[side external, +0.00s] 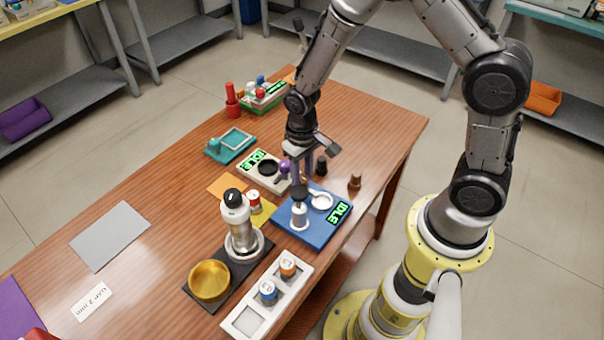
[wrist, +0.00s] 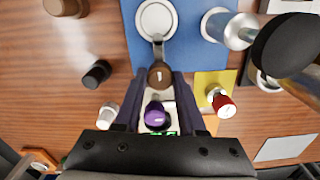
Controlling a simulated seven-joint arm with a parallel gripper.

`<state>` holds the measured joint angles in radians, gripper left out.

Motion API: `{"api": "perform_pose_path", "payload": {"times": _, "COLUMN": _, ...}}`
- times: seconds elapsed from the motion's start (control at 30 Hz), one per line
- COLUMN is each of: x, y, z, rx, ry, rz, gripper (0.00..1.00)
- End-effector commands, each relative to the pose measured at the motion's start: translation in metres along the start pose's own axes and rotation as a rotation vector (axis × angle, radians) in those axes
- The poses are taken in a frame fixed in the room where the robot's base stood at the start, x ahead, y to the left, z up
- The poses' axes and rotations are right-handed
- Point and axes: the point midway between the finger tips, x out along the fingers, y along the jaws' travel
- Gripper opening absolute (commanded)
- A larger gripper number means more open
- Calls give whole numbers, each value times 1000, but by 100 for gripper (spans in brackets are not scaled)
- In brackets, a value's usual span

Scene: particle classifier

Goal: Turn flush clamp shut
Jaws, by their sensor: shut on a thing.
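My gripper (wrist: 160,75) is pointed down at the back edge of the blue device (side external: 284,231). Its two dark fingers stand on either side of a brown knob (wrist: 160,70) with a pale mark, and are shut on it. A thin lever joins this knob to the round white dish (wrist: 157,20) on the blue device. I take this knob to be the flush clamp's handle, but no label shows. The blue device's green screen (side external: 342,212) reads IDLE.
A silver cylinder with a black top (side external: 299,205) stands on the blue device. A purple knob (wrist: 157,115) on the white device (side external: 252,176) sits close to my fingers. A black knob (wrist: 97,74) and a red-topped vial (wrist: 222,102) are nearby. Bare wood lies toward the far right.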

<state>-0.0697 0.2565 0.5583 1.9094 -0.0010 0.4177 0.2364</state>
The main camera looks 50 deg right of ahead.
Motion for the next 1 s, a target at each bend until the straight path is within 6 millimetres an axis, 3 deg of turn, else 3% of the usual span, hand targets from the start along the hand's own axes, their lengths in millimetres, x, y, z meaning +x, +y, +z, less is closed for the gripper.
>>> {"api": "perform_pose_path", "payload": {"times": 0.37, "x": -1, "y": 0, "z": 0, "rx": 10, "ry": -1, "rz": -1, "gripper": 0}}
{"api": "perform_pose_path", "payload": {"times": 0.4, "x": -1, "y": 0, "z": 0, "rx": 10, "ry": -1, "rz": -1, "gripper": 43}}
{"api": "perform_pose_path", "payload": {"times": 0.57, "x": -1, "y": 0, "z": 0, "rx": 8, "ry": 0, "rz": -1, "gripper": 70}}
{"api": "perform_pose_path", "payload": {"times": 0.87, "x": -2, "y": 0, "z": 0, "rx": 6, "ry": 1, "rz": -1, "gripper": 70}}
{"api": "perform_pose_path", "payload": {"times": 1.0, "x": -13, "y": 0, "z": -1, "rx": 6, "ry": 5, "rz": -2, "gripper": 70}}
